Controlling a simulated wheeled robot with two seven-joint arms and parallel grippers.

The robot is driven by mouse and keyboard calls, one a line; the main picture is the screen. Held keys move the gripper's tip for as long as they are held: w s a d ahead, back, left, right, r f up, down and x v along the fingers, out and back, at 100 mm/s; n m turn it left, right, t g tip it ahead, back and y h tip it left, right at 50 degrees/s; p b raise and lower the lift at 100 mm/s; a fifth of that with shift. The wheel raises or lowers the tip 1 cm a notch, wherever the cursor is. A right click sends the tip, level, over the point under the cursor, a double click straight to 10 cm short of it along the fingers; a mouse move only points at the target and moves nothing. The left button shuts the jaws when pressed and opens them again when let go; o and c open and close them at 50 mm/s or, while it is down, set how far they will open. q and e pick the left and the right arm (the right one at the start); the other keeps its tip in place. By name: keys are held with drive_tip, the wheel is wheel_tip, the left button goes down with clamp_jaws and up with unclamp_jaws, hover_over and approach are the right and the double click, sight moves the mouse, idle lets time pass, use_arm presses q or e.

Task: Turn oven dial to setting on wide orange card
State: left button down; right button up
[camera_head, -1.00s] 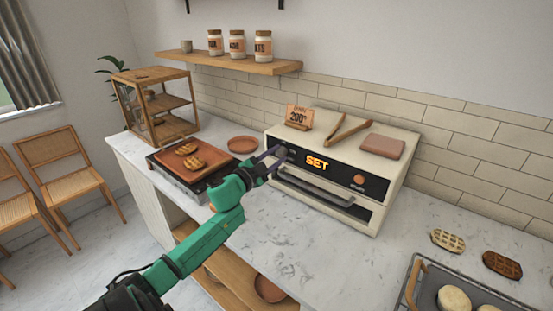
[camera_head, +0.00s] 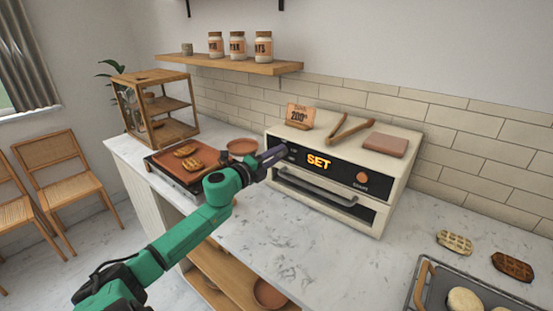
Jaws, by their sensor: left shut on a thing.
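The cream oven (camera_head: 392,183) stands on the counter with a black front panel. Its display (camera_head: 319,161) shows "SET" in orange. An orange card (camera_head: 299,115) in a wooden holder stands on the oven's top left and reads about 200; its smaller print is unclear. My left gripper (camera_head: 280,151) is at the left end of the panel, shut on the oven dial, which the fingers mostly hide. A round orange button (camera_head: 362,178) is on the panel's right. My right gripper is not in view.
Wooden tongs (camera_head: 350,129) and a folded cloth (camera_head: 386,145) lie on the oven. A griddle with waffles (camera_head: 188,158) and a plate (camera_head: 242,146) are left of it. A tray (camera_head: 430,290) and loose waffles are at the right. The counter front is clear.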

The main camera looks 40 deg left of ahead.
use_arm(q)
drive_tip(key=m, duration=0.1)
drive_tip(key=m+b, duration=0.1)
drive_tip(key=m, duration=0.2)
drive_tip(key=shift+f+m, duration=0.25)
drive_tip(key=shift+m, duration=0.05)
drive_tip(key=shift+m+g+b, duration=0.3)
drive_tip(key=shift+m+b, duration=0.6)
drive_tip(key=shift+m, duration=1.6)
drive_tip(key=c, duration=0.5)
unclamp_jaws()
drive_tip(key=shift+r, duration=0.15)
drive_tip(key=shift+s, duration=0.1)
